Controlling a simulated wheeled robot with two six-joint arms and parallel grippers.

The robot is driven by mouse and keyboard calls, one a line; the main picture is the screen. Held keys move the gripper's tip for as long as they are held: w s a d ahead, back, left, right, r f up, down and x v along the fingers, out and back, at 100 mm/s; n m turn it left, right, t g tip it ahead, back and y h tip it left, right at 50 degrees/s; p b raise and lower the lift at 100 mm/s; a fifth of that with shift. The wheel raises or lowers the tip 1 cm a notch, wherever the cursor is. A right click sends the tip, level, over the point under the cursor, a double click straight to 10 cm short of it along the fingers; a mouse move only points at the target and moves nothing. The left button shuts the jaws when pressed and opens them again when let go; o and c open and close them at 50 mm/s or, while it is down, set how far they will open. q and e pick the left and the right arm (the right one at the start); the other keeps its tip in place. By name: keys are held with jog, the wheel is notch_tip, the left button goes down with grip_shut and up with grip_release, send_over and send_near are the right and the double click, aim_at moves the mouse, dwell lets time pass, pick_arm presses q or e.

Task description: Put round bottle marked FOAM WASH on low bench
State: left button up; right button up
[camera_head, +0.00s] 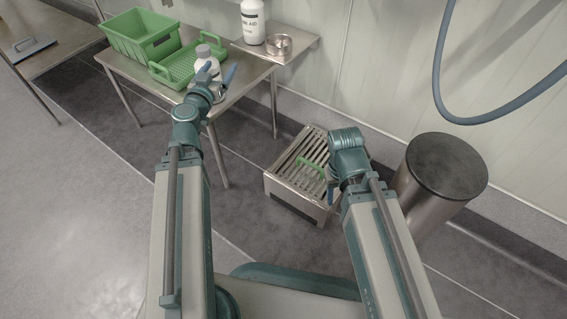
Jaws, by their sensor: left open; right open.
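A white round bottle (206,62) with a grey cap stands at the front right of the steel table, beside the green trays. Its label is hidden, so I cannot read its marking. My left gripper (219,72) is open at the bottle, with blue fingers near its lower part; I cannot tell if they touch it. A low slatted steel bench (283,183) stands on the floor right of the table. My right gripper (331,186) is open over the bench's right side, partly hidden by its own arm.
A deep green crate (138,40) and a shallow green tray (172,75) sit on the table (137,75). A wall shelf holds a white bottle marked AID (252,25) and a steel bowl (279,44). A green-handled item (311,167) lies on the bench. A steel drum (445,170) stands right.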

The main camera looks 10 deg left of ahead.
pick_arm(q)
jog(key=s+d+f+m+g+h, duration=0.25)
jog(key=d+f+g+h, duration=0.2)
jog(key=d, duration=0.65)
jog(key=s+d+f+m+g+h, duration=0.1)
jog(key=d+f+m+g+h, duration=0.3)
jog(key=d, duration=0.8)
jog(key=s+d+f+g+y, duration=0.3)
jog(key=s+d+f+g, duration=0.25)
jog(key=s+f, duration=0.3)
jog(key=s+a+f+n+g+y, duration=0.2)
jog(key=s+y, duration=0.4)
jog(key=s, duration=0.3)
jog(key=shift+s+f+g, duration=0.35)
jog(key=shift+f+g, duration=0.45)
jog(key=shift+f, duration=0.1)
jog(key=shift+n+y, duration=0.25)
notch_tip(320, 180, up, 45)
jog(key=p, duration=4.5)
jog(key=shift+r, duration=0.2)
